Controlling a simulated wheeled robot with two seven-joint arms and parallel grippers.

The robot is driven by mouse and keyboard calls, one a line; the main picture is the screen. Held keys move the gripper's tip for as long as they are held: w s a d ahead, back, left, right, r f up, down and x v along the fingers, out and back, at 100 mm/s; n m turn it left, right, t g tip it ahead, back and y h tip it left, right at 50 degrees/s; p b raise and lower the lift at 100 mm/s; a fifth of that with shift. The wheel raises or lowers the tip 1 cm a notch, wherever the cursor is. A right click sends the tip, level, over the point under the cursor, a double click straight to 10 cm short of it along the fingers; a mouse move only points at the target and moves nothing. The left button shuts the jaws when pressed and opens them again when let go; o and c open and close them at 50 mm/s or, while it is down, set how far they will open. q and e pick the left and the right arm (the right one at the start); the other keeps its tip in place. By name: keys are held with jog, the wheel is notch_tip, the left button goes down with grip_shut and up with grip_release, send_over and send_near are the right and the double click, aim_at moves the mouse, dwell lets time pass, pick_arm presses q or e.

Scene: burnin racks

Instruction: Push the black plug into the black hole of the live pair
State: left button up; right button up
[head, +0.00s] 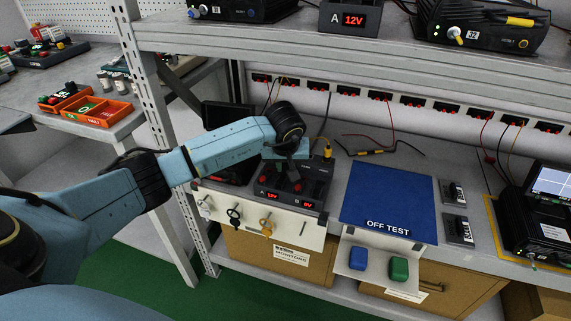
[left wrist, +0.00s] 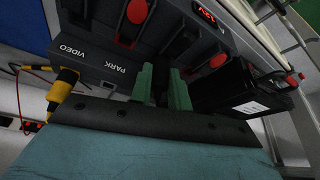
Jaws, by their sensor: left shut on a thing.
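The dark supply box (head: 318,180) stands on the bench with two red displays, A reading 12V (head: 272,195) and B reading 0V (head: 308,205). My left gripper (head: 288,160) is over the back of this box, pointing down. In the left wrist view its green fingers (left wrist: 162,88) are shut with a dark thing between them, seemingly the black plug (left wrist: 161,84). The plug's tip and the black hole are hidden, so I cannot tell whether they touch. The box face (left wrist: 105,62) beside the fingers reads VIDEO and PARK. My right gripper is not in view.
A yellow connector (head: 327,152) stands at the box's back right; it is close left in the wrist view (left wrist: 62,88). A black device (left wrist: 225,92) is close right of the fingers. A blue OFF TEST mat (head: 388,195) lies clear to the right. The shelf (head: 330,50) is overhead.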

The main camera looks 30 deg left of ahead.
pick_arm(q)
jog(key=shift+f, duration=0.35)
dwell(0.3)
jog(key=o, duration=1.3)
jog(key=shift+r+p, duration=1.9)
jog(key=shift+r, duration=0.9)
